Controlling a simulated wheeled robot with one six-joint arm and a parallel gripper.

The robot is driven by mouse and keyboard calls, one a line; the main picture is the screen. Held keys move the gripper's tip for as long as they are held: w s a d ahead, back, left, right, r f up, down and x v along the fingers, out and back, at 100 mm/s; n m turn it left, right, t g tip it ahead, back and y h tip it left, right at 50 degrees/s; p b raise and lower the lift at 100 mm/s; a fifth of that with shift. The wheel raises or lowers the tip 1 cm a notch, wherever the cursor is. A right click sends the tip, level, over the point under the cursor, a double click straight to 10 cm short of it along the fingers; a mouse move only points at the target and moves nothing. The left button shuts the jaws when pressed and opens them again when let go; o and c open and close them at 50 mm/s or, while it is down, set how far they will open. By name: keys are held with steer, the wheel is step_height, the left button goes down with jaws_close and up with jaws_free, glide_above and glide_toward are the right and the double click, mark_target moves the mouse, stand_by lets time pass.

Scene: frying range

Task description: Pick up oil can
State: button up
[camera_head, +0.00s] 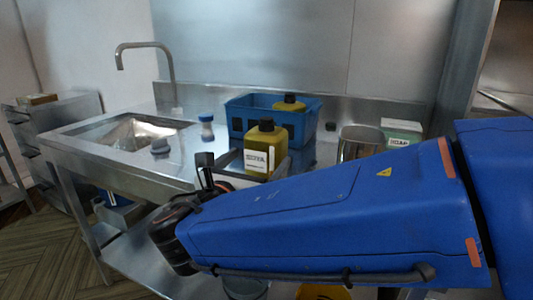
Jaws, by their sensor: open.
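A yellow can (257,166) with a black cap and a white label stands upright on the steel counter (318,153), in front of a blue crate. I take it for the oil can; its label is too small to read surely. A similar yellow can (289,106) with a dark cap stands inside the blue crate (237,117). My gripper (208,168) is open, just left of and in front of the nearer can. I cannot tell whether the gripper touches the can.
A sink (130,132) with a tall tap (170,72) is at the left. A small blue-capped bottle (207,127) stands beside the crate. A metal pot (359,143) and a soap box (402,132) stand to the right. A steel wall (300,45) closes off the back.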

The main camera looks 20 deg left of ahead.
mark_target(266, 118)
steer(key=shift+w+d+r, duration=0.15)
steer(key=shift+w, duration=1.2)
steer(key=shift+w+d+r, duration=0.1)
steer(key=shift+w+d, duration=0.05)
steer(key=shift+w, duration=1.15)
steer(key=c, duration=1.4)
steer(key=shift+r, duration=5.05)
steer(key=shift+c, duration=0.2)
